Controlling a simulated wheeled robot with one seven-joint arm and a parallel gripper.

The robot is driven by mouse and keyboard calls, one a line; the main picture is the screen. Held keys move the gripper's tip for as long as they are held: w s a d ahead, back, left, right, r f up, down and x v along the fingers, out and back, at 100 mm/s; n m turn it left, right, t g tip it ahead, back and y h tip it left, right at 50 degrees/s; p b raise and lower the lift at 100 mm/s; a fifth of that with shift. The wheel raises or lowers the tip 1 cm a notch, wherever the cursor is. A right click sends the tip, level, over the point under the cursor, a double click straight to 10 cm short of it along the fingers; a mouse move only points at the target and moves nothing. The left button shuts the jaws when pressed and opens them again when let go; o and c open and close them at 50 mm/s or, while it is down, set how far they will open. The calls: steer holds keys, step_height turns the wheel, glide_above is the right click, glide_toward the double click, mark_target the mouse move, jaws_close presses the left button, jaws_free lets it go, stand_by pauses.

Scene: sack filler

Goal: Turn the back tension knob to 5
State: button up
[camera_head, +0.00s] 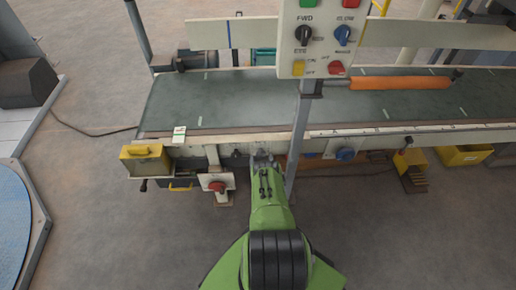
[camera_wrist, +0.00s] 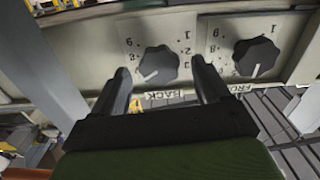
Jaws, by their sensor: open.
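The back tension knob (camera_wrist: 158,65) is a dark lobed knob on a pale dial plate above an upside-down-tilted "BACK" label (camera_wrist: 165,95). Its white pointer line aims down and to the left; the lower dial numbers are hard to read. My gripper (camera_wrist: 160,70) is open, with one finger at each lower side of this knob; I cannot tell whether they touch it. The front knob (camera_wrist: 256,57) is a similar dark knob to the right, its pointer aimed down. In the head view, my gripper (camera_head: 262,158) is at the conveyor's near rail and hides what is before it.
A grey post (camera_head: 299,140) stands just right of my gripper, carrying a control panel (camera_head: 320,50). A red knob box (camera_head: 216,187) and a yellow box (camera_head: 145,158) are to the left. The near floor is clear.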

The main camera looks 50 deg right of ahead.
steer(key=shift+w+d, duration=0.2)
steer(key=shift+d, duration=0.05)
steer(key=shift+r, duration=0.1)
steer(key=c, duration=1)
steer(key=shift+c, duration=0.2)
steer(key=shift+n, duration=0.4)
steer(key=n, duration=0.4)
steer(key=shift+w+a+n, duration=0.1)
steer(key=shift+a+n, duration=0.05)
steer(key=shift+n, duration=0.25)
steer(key=n, duration=0.6)
steer(key=shift+f, duration=0.2)
